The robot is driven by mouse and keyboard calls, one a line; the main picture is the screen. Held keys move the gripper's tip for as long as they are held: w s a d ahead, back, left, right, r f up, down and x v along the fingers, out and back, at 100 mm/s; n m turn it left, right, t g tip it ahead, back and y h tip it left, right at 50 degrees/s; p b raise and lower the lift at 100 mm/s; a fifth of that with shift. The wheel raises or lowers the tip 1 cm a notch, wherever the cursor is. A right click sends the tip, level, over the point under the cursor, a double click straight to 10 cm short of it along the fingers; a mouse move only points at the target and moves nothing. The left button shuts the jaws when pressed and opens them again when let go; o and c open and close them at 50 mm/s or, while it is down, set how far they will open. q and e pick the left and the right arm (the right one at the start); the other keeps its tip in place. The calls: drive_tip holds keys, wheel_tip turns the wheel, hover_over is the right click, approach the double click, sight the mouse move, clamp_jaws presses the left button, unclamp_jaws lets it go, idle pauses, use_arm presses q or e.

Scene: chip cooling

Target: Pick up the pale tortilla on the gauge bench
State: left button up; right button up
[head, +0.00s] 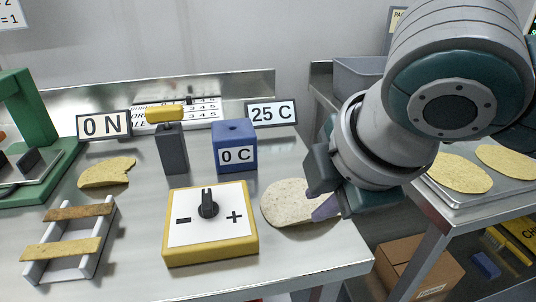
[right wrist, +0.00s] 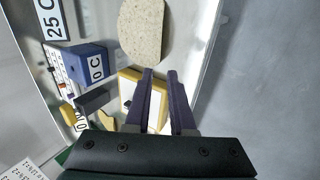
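The pale speckled tortilla (head: 286,203) lies flat on the steel gauge bench (head: 300,262), right of the yellow dial box. In the right wrist view the tortilla (right wrist: 142,30) lies beyond my fingertips, with nothing between the fingers. My right gripper (head: 325,194) covers the tortilla's right edge in the head view; I cannot tell its exact height above it. In the right wrist view the right gripper (right wrist: 160,76) is open with a narrow gap. My left gripper is not in view.
A yellow dial box (head: 185,240), blue 0 C block (head: 234,158) and dark post with yellow top (head: 171,150) stand nearby. A folded yellow tortilla (head: 106,172) and a rack (head: 72,245) are left. A tray with yellow tortillas (head: 458,174) is right, across a gap.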

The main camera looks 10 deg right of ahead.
drive_tip(key=b, duration=0.1)
approach(299, 233)
drive_tip(key=shift+w+f, duration=0.25)
drive_tip(key=shift+w, duration=0.7)
drive_tip(key=shift+b+x, duration=0.75)
drive_tip(key=shift+x, duration=1.95)
drive_tip(key=shift+w+a+r, duration=0.1)
drive_tip(key=shift+r, duration=0.05)
drive_tip(key=shift+c, duration=0.2)
clamp_jaws()
